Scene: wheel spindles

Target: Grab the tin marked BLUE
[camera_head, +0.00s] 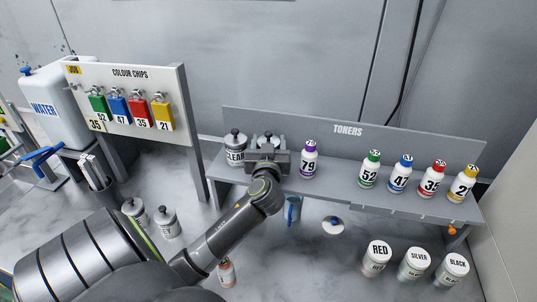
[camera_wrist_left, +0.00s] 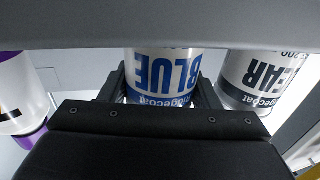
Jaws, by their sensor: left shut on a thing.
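The tin marked BLUE (camera_wrist_left: 165,72) shows in the left wrist view, white with blue lettering that appears upside down. In the head view only its top (camera_head: 267,136) shows behind my gripper, at the left end of the TONERS shelf. My left gripper (camera_head: 268,152) is shut on this tin, with one finger on each side of it in the left wrist view (camera_wrist_left: 163,88). I cannot tell whether the tin's base touches the shelf. My right gripper is not in view.
The CLEAR tin (camera_head: 235,150) stands close on the left. The purple-capped bottle 79 (camera_head: 309,160) stands to the right, with several bottles farther along the shelf (camera_head: 337,170). RED (camera_head: 378,257), SILVER (camera_head: 414,263) and BLACK (camera_head: 452,269) tins stand below.

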